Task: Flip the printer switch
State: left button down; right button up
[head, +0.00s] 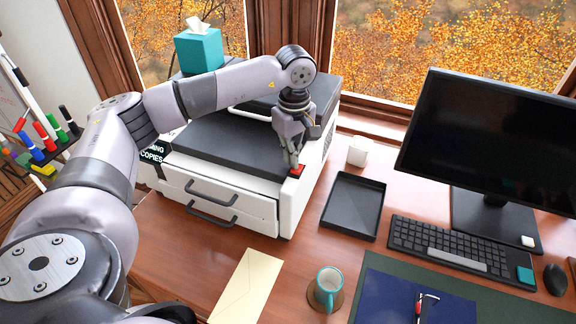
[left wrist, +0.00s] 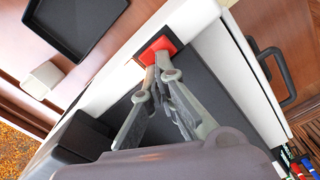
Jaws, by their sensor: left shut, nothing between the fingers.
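The printer (head: 262,208) is white with a dark grey top and stands on the wooden desk under the window. Its red switch (head: 297,171) sits at the front right corner of the top. The switch also shows in the left wrist view (left wrist: 159,49), set in a dark surround. My left gripper (head: 291,166) is shut and empty, pointing down with its fingertips at the switch. In the left wrist view the fingertips (left wrist: 160,66) overlap the near edge of the red switch; I cannot tell whether they press it. My right gripper is not in view.
A black tray (head: 353,205) and a white cup-like object (head: 358,151) stand right of the printer. A teal tissue box (head: 199,50) stands behind.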

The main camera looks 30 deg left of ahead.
pick_arm(q)
jog(key=shift+s+f, duration=0.1)
jog(key=shift+f, duration=0.05)
jog(key=shift+r+p, duration=0.6)
jog(key=shift+r, duration=0.15)
notch_tip(320, 180, up, 6)
jog(key=p, duration=0.3)
jog(key=shift+f, duration=0.25)
